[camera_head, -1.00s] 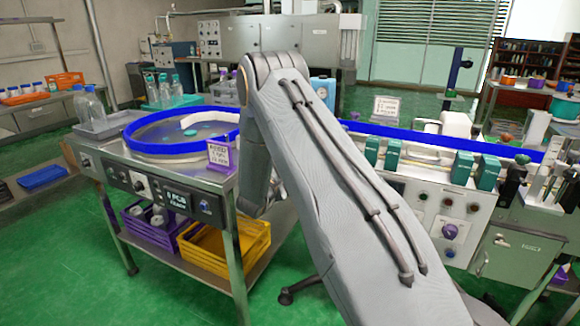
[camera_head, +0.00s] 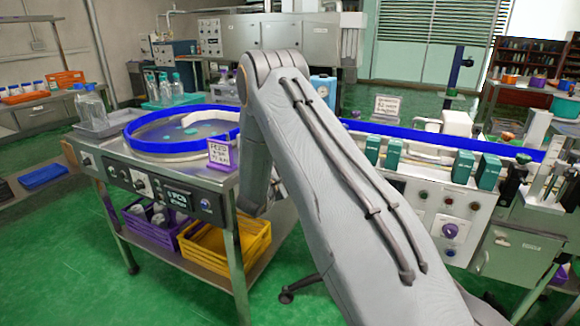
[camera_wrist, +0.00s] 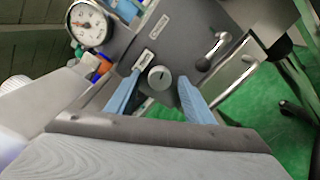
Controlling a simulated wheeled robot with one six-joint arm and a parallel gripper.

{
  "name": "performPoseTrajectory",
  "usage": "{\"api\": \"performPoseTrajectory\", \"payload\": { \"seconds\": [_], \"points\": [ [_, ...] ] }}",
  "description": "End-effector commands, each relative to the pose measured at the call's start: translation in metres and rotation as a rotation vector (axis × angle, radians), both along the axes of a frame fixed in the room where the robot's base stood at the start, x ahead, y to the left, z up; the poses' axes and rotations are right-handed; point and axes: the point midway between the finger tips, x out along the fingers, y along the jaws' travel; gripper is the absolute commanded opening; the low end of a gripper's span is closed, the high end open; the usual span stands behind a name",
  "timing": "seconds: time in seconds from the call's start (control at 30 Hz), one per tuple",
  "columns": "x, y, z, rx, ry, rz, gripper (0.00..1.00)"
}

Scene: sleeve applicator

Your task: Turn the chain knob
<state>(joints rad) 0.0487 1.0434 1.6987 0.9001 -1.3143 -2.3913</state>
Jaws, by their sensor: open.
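In the wrist view, a round pale grey knob (camera_wrist: 159,78) with a short dark pointer line sits on a dark grey panel. A small white label lies beside it, too small to read, so I cannot confirm that it is the chain knob. My gripper (camera_wrist: 161,82) is open and empty. Its two blue fingers stand on either side of the knob in the picture, with visible gaps. I cannot tell how far the fingertips are from the panel. In the head view my arm's link hides the gripper and this knob.
A metal lever handle (camera_wrist: 213,50) stands right of the knob and a dial gauge (camera_wrist: 88,23) upper left in the wrist view.

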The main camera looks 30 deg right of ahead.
Motion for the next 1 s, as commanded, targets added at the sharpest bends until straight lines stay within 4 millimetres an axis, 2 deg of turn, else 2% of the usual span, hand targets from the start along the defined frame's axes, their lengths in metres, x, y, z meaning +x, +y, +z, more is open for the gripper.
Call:
{"api": "performPoseTrajectory", "payload": {
  "seconds": [0.5,1.0],
  "points": [
    [-0.042,0.056,0.000,-0.001,0.001,0.004,0.48],
    [-0.047,0.061,0.000,0.000,0.000,0.001,0.48]
  ]
}}
